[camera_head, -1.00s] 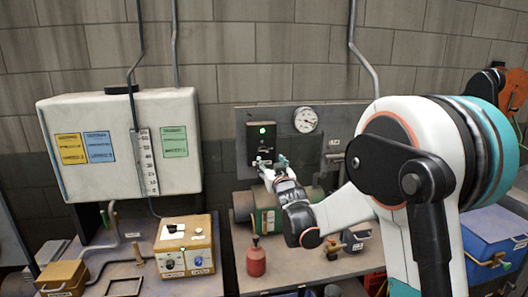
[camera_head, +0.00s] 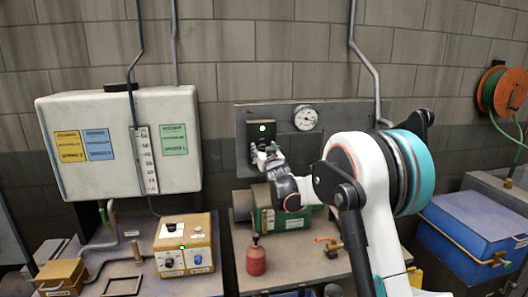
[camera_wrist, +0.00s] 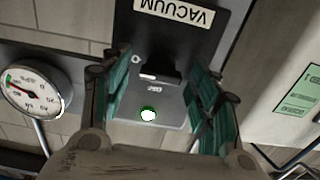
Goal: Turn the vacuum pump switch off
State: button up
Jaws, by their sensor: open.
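The vacuum switch box (camera_head: 261,133) is a dark plate on the grey wall panel, with a lit green lamp at its top. The wrist view shows it upside down, with a VACUUM label (camera_wrist: 175,13), the dark switch lever (camera_wrist: 160,72) and the green lamp (camera_wrist: 148,114). An "O" mark sits beside the lever. My gripper (camera_head: 264,151) is in front of the lower part of the box. In the wrist view my gripper (camera_wrist: 160,85) is open, with one teal finger on each side of the lever. I cannot tell whether either finger touches it.
A round gauge (camera_head: 306,118) is right of the switch box. A green pump (camera_head: 290,215) and a red bottle (camera_head: 256,258) are on the bench below. A white tank (camera_head: 70,150) stands left, a yellow control box (camera_head: 185,258) below it. A blue case (camera_head: 470,245) is right.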

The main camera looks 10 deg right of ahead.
jog(key=c, duration=1.1)
jog(key=shift+o, duration=0.2)
jog(key=n, duration=0.4)
jog(key=shift+a+n, duration=0.1)
jog(key=shift+n, duration=0.2)
jog(key=n, duration=0.4)
jog(key=shift+f+n, duration=0.1)
jog(key=shift+n, duration=0.2)
jog(key=n, duration=0.4)
jog(key=shift+a, duration=0.1)
jog(key=shift+f+n+b, duration=0.15)
jog(key=shift+n+b, duration=0.2)
jog(key=shift+n, duration=2.05)
